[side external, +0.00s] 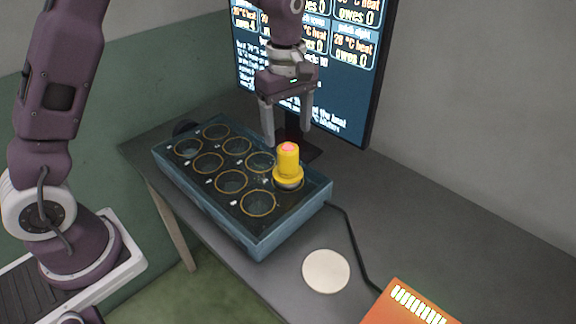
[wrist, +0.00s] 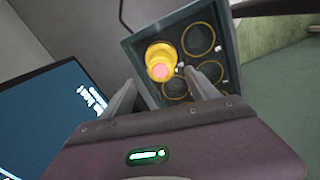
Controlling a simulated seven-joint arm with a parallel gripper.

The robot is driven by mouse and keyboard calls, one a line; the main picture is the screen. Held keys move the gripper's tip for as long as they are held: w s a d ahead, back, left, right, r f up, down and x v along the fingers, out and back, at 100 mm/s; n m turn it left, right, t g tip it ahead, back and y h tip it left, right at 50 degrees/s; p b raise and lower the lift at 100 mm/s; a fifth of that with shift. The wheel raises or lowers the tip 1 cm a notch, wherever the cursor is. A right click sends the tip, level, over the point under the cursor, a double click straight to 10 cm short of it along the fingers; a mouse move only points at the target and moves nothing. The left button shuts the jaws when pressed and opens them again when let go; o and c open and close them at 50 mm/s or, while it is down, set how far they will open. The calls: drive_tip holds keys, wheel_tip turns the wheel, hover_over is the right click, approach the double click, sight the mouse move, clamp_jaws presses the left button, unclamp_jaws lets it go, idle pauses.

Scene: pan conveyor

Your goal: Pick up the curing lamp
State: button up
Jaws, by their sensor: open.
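The curing lamp (side external: 288,163) is yellow with a pink tip and a wider base. It stands upright over one of the wells of the blue pan tray (side external: 210,208), at its right side. In the wrist view the lamp (wrist: 160,55) shows just beyond the fingertips, near the tray's edge. My gripper (side external: 288,138) is open and empty, pointing down, with its fingertips near the height of the lamp's top. Its two fingers also show in the wrist view (wrist: 160,80). The fingers look apart from the lamp; the exact gap cannot be told.
Several gold-rimmed wells fill the tray. A dark screen (side external: 342,85) stands behind my gripper. A white disc (side external: 326,271) and an orange box (side external: 408,304) lie at the front right, with a black cable (side external: 355,240) nearby. The grey table (side external: 440,235) is clear at the right.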

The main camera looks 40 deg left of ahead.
sight(288, 158)
drive_tip(key=shift+n, duration=0.3)
wheel_tip(288, 158, down, 9)
drive_tip(key=shift+d+r, duration=0.1)
drive_tip(key=shift+r, duration=0.1)
clamp_jaws()
